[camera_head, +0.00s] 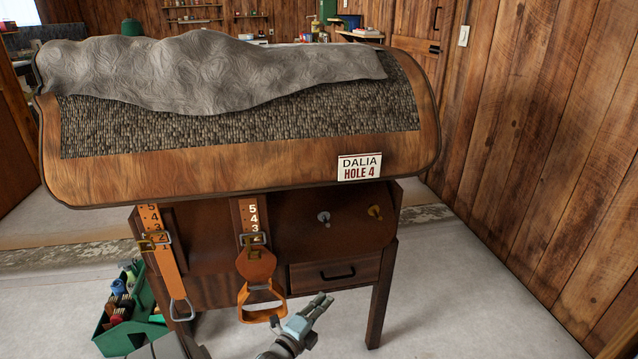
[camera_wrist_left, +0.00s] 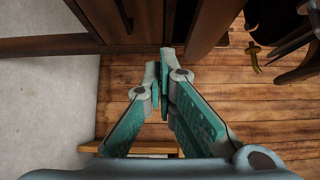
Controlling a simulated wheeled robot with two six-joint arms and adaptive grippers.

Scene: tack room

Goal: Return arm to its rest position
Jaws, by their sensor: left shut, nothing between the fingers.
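My left gripper (camera_head: 321,302) is at the bottom centre of the head view, low in front of the wooden saddle stand (camera_head: 220,178). It is shut and empty. In the left wrist view its two fingers (camera_wrist_left: 163,68) come together at the tips, with nothing between them. My right gripper is not in view.
A green tote (camera_head: 135,335) with bottles and brushes stands on the floor at lower left. The grey floor at right (camera_head: 470,310) is clear.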

